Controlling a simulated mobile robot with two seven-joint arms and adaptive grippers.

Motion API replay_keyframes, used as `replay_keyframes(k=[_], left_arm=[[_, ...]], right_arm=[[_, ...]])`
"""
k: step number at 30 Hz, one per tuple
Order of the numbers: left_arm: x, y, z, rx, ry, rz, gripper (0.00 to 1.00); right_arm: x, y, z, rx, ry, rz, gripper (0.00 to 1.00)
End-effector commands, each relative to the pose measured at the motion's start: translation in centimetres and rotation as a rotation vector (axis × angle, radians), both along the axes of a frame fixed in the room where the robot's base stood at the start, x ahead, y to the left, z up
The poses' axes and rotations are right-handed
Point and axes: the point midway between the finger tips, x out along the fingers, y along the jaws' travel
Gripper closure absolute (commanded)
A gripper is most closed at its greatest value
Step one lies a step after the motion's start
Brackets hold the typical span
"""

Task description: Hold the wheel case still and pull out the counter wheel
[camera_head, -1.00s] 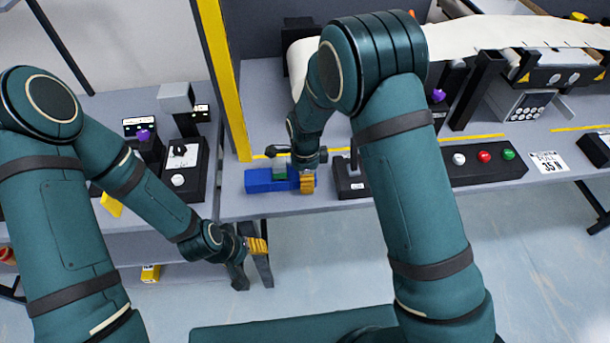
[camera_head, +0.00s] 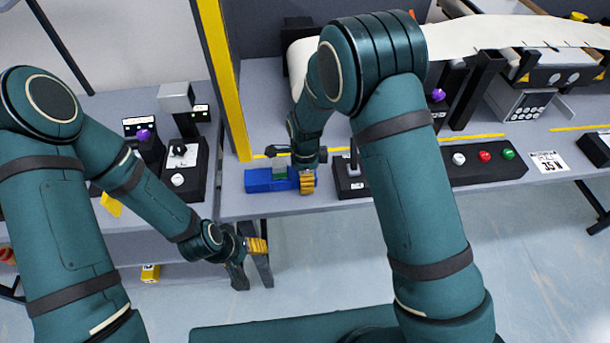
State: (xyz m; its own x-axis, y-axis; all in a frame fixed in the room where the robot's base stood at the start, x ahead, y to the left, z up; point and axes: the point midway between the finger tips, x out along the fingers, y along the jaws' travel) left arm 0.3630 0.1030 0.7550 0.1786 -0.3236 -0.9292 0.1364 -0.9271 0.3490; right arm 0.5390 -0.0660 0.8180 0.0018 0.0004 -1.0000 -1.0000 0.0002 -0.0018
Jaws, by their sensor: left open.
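A blue case (camera_head: 262,182) with a green part (camera_head: 280,172) on top lies at the front edge of the grey table; I take it for the wheel case. I cannot make out the counter wheel as a separate part. My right gripper (camera_head: 294,168) is at the case's right end, with a ribbed yellow piece beside or against it; whether it grips is hidden. My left gripper (camera_head: 249,264) is open and empty, below and in front of the table edge, apart from the case. It has a similar yellow piece.
A black button box (camera_head: 485,172) with white, red and green buttons stands right of my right forearm. A lever box (camera_head: 345,180) is close right of the case. A yellow post (camera_head: 224,80) rises behind. Another black control box (camera_head: 186,172) stands on the left table.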

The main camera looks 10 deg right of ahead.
Motion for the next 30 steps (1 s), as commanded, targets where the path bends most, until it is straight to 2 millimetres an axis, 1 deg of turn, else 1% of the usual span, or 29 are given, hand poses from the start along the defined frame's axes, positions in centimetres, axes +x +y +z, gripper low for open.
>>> replay_keyframes(k=[13,14,15,16,17,26,30], left_arm=[[0.0,0.0,0.0,0.0,0.0,0.0,0.39],[0.0,0.0,0.0,0.0,0.0,0.0,0.39],[0.0,0.0,0.0,0.0,0.0,0.0,0.39],[0.0,0.0,0.0,0.0,0.0,0.0,0.39],[0.0,0.0,0.0,0.0,0.0,0.0,0.39],[0.0,0.0,0.0,0.0,0.0,0.0,0.39],[0.0,0.0,0.0,0.0,0.0,0.0,0.39]], right_arm=[[-0.2,0.0,-0.2,-0.001,0.005,0.001,0.84],[-0.2,0.0,-0.2,-0.001,0.005,0.001,0.28],[-0.2,0.0,-0.2,-0.001,0.005,0.001,0.14],[-0.2,0.0,-0.2,-0.001,0.004,0.001,0.04],[-0.1,0.0,-0.2,-0.001,0.004,0.001,0.01],[-0.1,0.0,0.0,0.0,0.001,0.0,0.01],[0.0,0.0,1.1,0.0,0.0,0.001,0.01]])
